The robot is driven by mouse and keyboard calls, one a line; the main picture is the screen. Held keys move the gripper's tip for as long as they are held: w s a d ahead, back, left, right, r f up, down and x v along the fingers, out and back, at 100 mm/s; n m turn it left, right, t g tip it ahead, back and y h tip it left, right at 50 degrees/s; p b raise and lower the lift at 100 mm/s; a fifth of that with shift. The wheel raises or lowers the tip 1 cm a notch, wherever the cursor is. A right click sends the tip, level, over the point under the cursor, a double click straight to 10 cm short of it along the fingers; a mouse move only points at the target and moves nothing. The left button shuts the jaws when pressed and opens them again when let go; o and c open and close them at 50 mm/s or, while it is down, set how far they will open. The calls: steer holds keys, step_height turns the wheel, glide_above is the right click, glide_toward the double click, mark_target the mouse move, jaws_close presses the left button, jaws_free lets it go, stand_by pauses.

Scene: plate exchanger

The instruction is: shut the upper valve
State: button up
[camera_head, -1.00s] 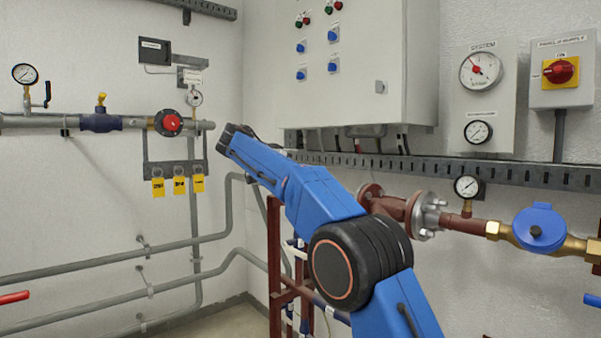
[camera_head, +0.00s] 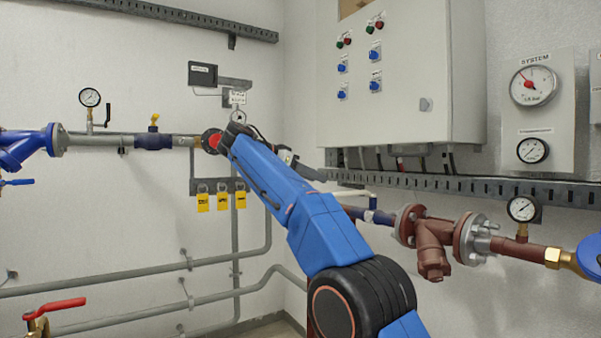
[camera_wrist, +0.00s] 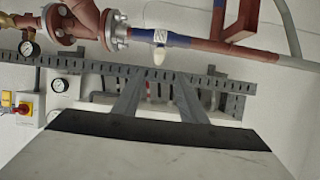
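The frames do not make clear which valve is the upper one. On the left wall's pipe are a blue valve with a small yellow handle (camera_head: 153,138) and a red round knob (camera_head: 211,141), partly hidden behind my arm. A blue pipe fitting with a pale handle (camera_wrist: 160,50) sits on the right wall's pipe; it also shows in the head view (camera_head: 375,216). My gripper (camera_wrist: 158,74) has two grey fingers spread apart with nothing between them. In the head view my arm's wrist largely hides it. It touches no valve that I can see.
A slotted cable tray (camera_head: 470,187) runs below the white control cabinet (camera_head: 385,85). A red lever valve (camera_head: 55,309) is at lower left. Brown flanged pipework (camera_head: 432,240) and a gauge (camera_head: 522,209) stand at right. Yellow tags (camera_head: 222,201) hang on the left wall.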

steer(key=shift+v, duration=2.25)
steer(key=s+d+n+y, duration=0.1)
steer(key=d+n+y, duration=0.3)
steer(key=d, duration=1.2)
steer(key=s+d+f+n+g+y, duration=0.15)
steer(key=s+d+f+n, duration=0.35)
steer(key=s+d+f, duration=0.6)
steer(key=s+d+f+n+y, duration=0.1)
steer(key=s+d+f, duration=0.2)
steer(key=s+f, duration=0.25)
steer(key=s+d+f+g+y, duration=0.1)
steer(key=s+d+f, duration=0.25)
steer(key=s, duration=0.35)
steer(key=s+d+f+n+y, duration=0.1)
steer(key=s+d+f, duration=0.1)
steer(key=s+f, duration=0.4)
steer(key=s+f+y, duration=0.2)
steer(key=s+f, duration=1.6)
steer(key=f, duration=0.1)
steer(key=shift+s+y, duration=0.25)
steer(key=shift+y, duration=0.1)
